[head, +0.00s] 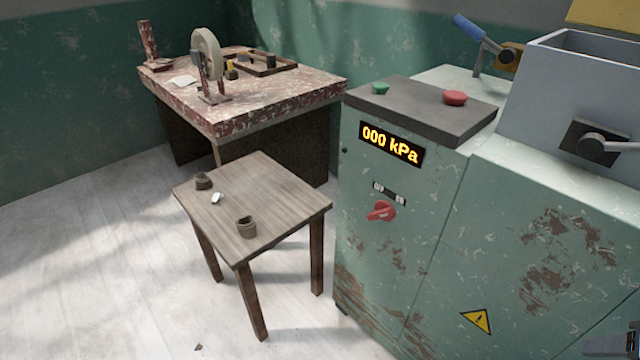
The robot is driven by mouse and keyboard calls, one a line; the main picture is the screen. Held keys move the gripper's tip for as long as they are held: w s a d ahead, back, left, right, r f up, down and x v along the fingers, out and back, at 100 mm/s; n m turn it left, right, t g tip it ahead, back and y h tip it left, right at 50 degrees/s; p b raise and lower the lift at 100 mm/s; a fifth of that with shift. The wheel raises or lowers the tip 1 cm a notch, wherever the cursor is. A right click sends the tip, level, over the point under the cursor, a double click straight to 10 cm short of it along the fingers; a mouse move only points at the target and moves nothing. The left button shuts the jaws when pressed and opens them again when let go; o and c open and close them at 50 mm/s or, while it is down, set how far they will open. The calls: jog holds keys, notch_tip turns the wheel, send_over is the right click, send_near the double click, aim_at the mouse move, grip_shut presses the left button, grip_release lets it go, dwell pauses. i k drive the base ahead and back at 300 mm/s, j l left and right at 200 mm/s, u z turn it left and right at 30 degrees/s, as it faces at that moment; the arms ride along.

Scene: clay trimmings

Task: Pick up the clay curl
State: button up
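Two small grey-brown curled pieces that look like clay curls lie on the top of a wooden stool (262,190). One clay curl (246,228) is near the stool's front edge and looks like a short open ring. The other clay curl (203,182) is near the left corner and looks smaller. They are apart from each other. A small white piece (216,198) lies between them. My gripper is not in the head view.
A green machine (390,260) with a pressure display stands close to the stool's right side. A worn workbench (270,112) with a wheel (207,55) and a tray stands behind. A small dark scrap (198,347) lies on the floor. The floor left of the stool is clear.

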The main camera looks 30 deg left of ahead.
aim_at(203, 181)
jog(key=u, duration=1.9)
jog(key=i+l+u, duration=0.1)
jog(key=i+u, duration=0.35)
jog(key=i, duration=0.8)
